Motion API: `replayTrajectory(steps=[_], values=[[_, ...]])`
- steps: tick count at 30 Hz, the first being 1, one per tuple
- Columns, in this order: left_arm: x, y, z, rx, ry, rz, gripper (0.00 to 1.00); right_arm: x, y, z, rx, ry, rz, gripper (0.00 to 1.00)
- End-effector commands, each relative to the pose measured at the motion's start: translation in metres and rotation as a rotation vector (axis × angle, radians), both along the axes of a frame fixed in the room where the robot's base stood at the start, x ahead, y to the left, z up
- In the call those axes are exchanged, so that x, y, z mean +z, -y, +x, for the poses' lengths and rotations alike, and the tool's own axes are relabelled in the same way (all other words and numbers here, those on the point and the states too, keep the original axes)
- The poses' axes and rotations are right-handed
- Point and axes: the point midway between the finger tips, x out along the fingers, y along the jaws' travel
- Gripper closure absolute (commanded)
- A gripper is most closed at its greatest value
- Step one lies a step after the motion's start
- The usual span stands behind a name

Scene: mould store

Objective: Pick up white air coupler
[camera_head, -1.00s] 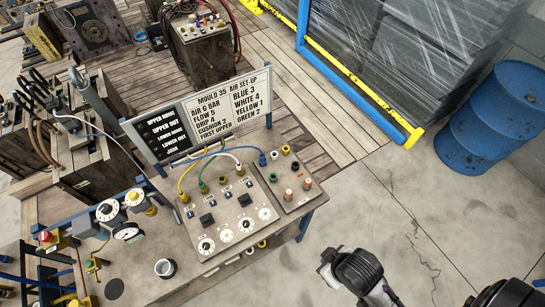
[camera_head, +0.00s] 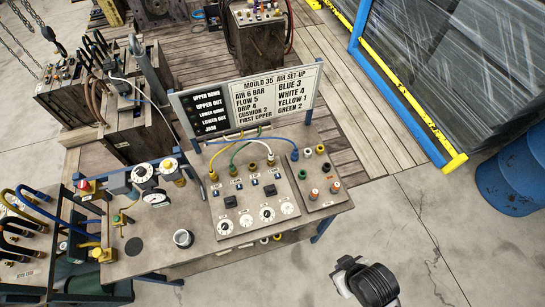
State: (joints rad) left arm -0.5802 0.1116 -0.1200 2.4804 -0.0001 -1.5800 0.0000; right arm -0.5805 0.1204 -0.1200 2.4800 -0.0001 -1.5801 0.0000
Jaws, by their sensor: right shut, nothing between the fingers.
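The white air hose (camera_head: 262,142) arcs down to the sloped valve panel, and its coupler end (camera_head: 270,160) sits at the panel's upper right. The coupler is small here, and its exact seating is hard to make out. Yellow (camera_head: 213,176), green (camera_head: 233,170) and blue (camera_head: 294,155) hose ends stand near it. My right gripper (camera_head: 341,283) is at the bottom edge, right of centre, in front of the bench and well apart from the coupler. It is shut and empty, partly hidden by its black wrist. My left gripper is out of view.
A set-up sign (camera_head: 265,92) stands behind the panel. Knobs (camera_head: 267,212) and a side plate with small fittings (camera_head: 320,178) surround the hoses. Open floor (camera_head: 410,240) lies to the right.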

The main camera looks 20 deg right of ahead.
Motion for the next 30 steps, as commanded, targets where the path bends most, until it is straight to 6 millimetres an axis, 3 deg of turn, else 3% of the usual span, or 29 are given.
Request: replayTrajectory(steps=[12,30], values=[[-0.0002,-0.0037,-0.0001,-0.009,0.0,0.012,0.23,0.0,0.0,0.0001,0.0,0.0,0.0,1.0],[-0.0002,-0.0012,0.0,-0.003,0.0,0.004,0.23,0.0001,-0.0001,0.0002,0.0,0.0,0.0,0.44]])
